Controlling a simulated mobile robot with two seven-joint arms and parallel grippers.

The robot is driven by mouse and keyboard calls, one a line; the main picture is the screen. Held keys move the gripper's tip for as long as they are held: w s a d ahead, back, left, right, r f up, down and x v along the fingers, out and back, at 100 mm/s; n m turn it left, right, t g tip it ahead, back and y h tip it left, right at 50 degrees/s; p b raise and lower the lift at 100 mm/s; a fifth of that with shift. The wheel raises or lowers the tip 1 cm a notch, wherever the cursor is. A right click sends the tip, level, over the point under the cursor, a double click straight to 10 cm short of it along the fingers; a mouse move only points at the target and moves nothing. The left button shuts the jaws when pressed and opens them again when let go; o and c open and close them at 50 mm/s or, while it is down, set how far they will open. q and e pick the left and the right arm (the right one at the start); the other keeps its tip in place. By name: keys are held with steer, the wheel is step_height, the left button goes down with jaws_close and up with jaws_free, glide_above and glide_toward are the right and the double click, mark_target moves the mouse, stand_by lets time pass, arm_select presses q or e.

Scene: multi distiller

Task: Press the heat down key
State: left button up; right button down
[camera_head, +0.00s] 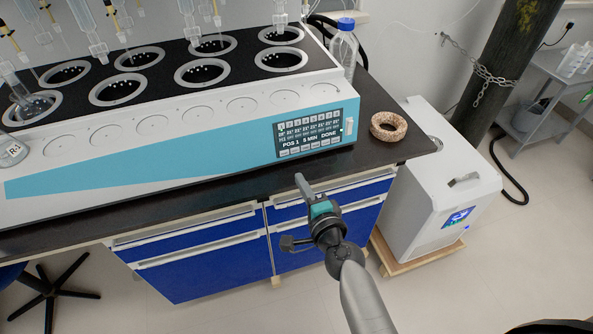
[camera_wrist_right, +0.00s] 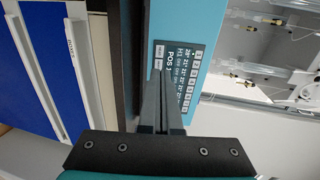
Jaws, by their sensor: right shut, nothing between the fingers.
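The multi distiller (camera_head: 150,165) is a long white and light blue unit on a dark bench. Its black control panel (camera_head: 308,130) is at the right end of its front and reads "POS 1 5 MIN DONE". A row of small grey keys lies along the panel's lower edge; their labels are too small to read, so I cannot tell which is heat down. My right gripper (camera_head: 300,181) is shut and empty, in front of and below the panel. In the right wrist view, its fingertips (camera_wrist_right: 161,76) overlap part of the panel (camera_wrist_right: 182,58) and hide some keys. My left gripper is not in view.
A cork-like ring (camera_head: 388,126) lies on the bench (camera_head: 400,150) right of the distiller. A blue-capped bottle (camera_head: 344,48) stands behind it. Blue drawers (camera_head: 200,260) are under the bench. A white floor unit (camera_head: 430,205) stands to the right.

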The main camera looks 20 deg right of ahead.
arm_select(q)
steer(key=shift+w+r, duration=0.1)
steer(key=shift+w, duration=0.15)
arm_select(e)
steer(key=s, duration=0.3)
steer(key=shift+s+d+r, duration=0.15)
steer(key=shift+s+r, duration=0.15)
stand_by(0.8)
stand_by(1.3)
